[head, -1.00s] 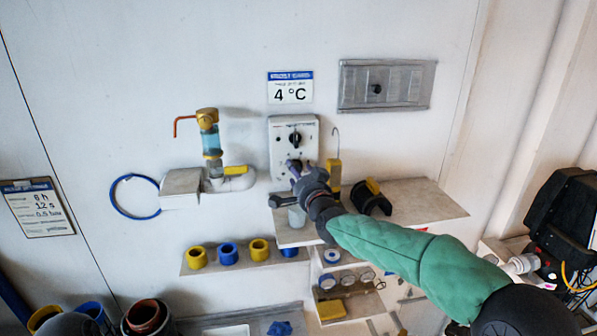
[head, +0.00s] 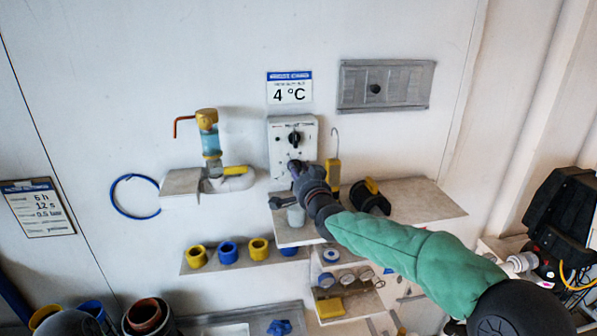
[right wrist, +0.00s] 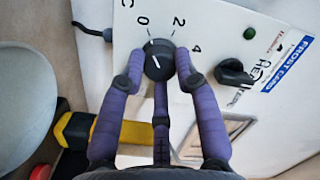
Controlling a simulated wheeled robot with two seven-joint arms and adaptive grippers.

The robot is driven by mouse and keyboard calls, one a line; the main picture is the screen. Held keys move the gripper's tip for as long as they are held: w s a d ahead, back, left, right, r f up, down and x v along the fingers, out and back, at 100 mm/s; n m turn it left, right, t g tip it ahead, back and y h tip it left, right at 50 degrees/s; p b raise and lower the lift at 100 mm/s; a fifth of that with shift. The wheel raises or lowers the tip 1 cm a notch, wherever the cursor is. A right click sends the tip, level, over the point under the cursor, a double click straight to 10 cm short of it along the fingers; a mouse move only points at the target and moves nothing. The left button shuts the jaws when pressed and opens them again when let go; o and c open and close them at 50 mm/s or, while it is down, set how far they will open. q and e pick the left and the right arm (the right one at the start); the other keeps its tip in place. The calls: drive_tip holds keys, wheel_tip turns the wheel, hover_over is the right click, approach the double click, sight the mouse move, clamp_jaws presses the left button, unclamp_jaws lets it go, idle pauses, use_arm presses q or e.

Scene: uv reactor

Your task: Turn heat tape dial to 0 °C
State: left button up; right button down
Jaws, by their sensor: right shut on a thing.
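The heat tape dial (right wrist: 158,60) is a round black knob with a white mark, on a pale control box (right wrist: 205,30). Figures 0, 2 and 4 are printed around it. I cannot tell exactly which figure the white mark meets. My right gripper (right wrist: 157,72) has its purple fingers shut on the dial, touching it from both sides. In the head view the box (head: 280,134) hangs on the wall, and my right gripper (head: 297,168) covers the dial. My left gripper is not in view.
A second black knob (right wrist: 235,72) sits on the same box. A sign (head: 290,88) above reads 4 °C. A pipe with a yellow valve handle (head: 236,170) is left of the box. A shelf (head: 425,198) and a hanging yellow-handled tool (head: 333,172) are close by at the right.

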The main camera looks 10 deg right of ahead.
drive_tip(key=shift+a+f, duration=0.1)
drive_tip(key=shift+f, duration=0.1)
drive_tip(key=c, duration=0.9)
unclamp_jaws()
drive_tip(key=shift+a, duration=0.1)
drive_tip(key=shift+r, duration=0.15)
drive_tip(key=s+d, duration=0.1)
drive_tip(key=s, duration=1)
drive_tip(key=shift+s+d, duration=0.3)
drive_tip(key=shift+s, duration=0.1)
